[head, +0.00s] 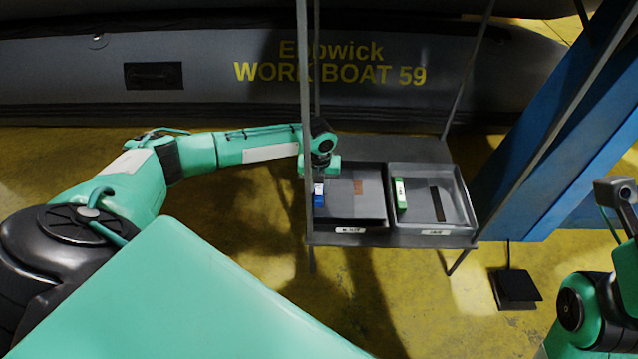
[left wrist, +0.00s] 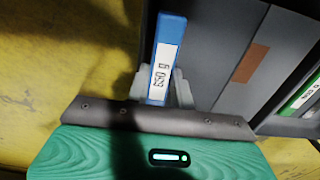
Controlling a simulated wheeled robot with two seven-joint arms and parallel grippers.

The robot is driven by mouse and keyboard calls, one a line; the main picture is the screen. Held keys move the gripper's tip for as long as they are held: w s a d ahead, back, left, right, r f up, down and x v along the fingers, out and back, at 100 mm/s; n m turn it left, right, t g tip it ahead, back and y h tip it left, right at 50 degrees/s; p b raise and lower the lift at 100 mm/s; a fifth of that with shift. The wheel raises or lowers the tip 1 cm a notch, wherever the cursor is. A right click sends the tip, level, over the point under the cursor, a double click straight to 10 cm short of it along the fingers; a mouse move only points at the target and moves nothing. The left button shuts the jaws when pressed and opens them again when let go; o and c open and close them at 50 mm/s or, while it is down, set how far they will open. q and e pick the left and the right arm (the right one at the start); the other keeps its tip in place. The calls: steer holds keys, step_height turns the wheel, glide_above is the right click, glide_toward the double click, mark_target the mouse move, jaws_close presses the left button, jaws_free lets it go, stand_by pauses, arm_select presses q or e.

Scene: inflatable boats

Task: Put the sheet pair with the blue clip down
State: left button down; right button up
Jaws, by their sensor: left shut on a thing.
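The blue clip (head: 318,201) has a white label and shows at the left side of the left grey tray (head: 345,222). It also shows in the left wrist view (left wrist: 170,32), upright between pale fingers. My left gripper (left wrist: 160,88) is shut on this clip. In the head view my left gripper (head: 319,184) is at the tray's left edge. I cannot clearly separate the sheets from the grey tray surfaces, nor tell whether they touch the tray floor. My right gripper is not visible; only part of my right arm shows at lower right.
The right grey tray (head: 455,231) holds a green clip (head: 400,194) and a dark strip (head: 437,204). A brown patch (head: 358,187) lies in the left tray. Thin rack posts (head: 305,100) stand close to my left arm. A blue beam (head: 560,120) stands at right.

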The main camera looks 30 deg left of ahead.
arm_select(q)
steer(key=shift+f, duration=0.3)
